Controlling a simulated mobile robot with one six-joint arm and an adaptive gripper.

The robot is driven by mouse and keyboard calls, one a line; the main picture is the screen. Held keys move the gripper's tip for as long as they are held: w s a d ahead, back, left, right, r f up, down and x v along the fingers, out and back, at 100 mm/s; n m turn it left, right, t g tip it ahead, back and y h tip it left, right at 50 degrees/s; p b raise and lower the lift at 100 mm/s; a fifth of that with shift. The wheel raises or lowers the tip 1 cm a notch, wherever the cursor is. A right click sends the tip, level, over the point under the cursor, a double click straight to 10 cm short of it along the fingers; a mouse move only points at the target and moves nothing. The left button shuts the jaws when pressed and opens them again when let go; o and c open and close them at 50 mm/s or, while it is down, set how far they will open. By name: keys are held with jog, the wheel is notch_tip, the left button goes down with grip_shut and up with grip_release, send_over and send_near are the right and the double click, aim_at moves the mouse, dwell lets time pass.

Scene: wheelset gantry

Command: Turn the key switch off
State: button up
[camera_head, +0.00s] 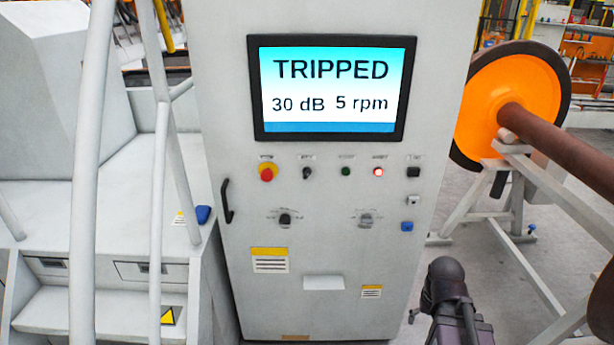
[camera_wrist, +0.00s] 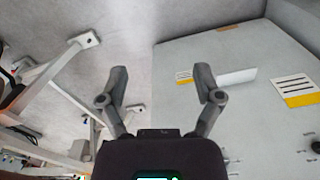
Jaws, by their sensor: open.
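The control cabinet (camera_head: 220,90) stands in the middle of the head view. Its screen (camera_head: 332,88) reads TRIPPED, 30 dB, 5 rpm. A small dark switch (camera_head: 307,173), which looks like the key switch, sits right of the red stop button (camera_head: 267,171); its label and exact position are too small to read. Two rotary knobs, the left one (camera_head: 285,219) and the right one (camera_head: 365,219), sit lower. My gripper (camera_wrist: 161,78) is open and empty in the wrist view, apart from the cabinet front. In the head view my dark arm is low right of the cabinet.
A black handle (camera_head: 227,201) juts from the cabinet's left side. White railings (camera_head: 90,180) and steps stand at left. An orange wheel (camera_head: 500,98) with a brown axle (camera_head: 560,140) rests on a pale stand (camera_head: 510,165) at right. The stand also shows in the wrist view (camera_wrist: 55,65).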

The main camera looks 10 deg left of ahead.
jog(key=w+a+r+t+y, duration=0.2)
jog(key=w+a+t+y, duration=0.2)
jog(key=w+a, duration=0.55)
jog(key=m+t, duration=1.3)
jog(key=m, duration=0.8)
send_near(307, 176)
jog(key=v, duration=0.3)
jog(key=shift+f, duration=0.2)
jog(key=shift+w+a, duration=0.1)
jog(key=shift+w, duration=0.05)
jog(key=x, duration=1.3)
jog(key=shift+w+r, duration=0.15)
jog(key=shift+w, duration=0.15)
